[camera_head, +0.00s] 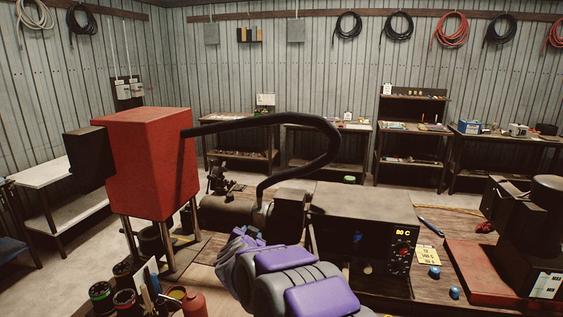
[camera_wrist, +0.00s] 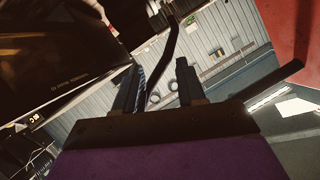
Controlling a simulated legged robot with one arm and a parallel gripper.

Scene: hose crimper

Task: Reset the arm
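My arm, in purple and grey segments, reaches up from the bottom of the head view. Its far end, my gripper (camera_head: 248,233), is small and dark there, beside the bench machinery. In the wrist view my gripper (camera_wrist: 156,66) has its two dark fingers well apart. A black hose (camera_wrist: 171,50) passes through the gap between them in the picture; I see no finger closed on it.
A heater box (camera_head: 365,205) reading 80 C stands right of my arm. A red-based machine (camera_head: 475,270) is at far right. Several cans (camera_head: 125,300) and a red bottle (camera_head: 194,302) stand at lower left. Side tables line the back wall. Open space lies above the bench.

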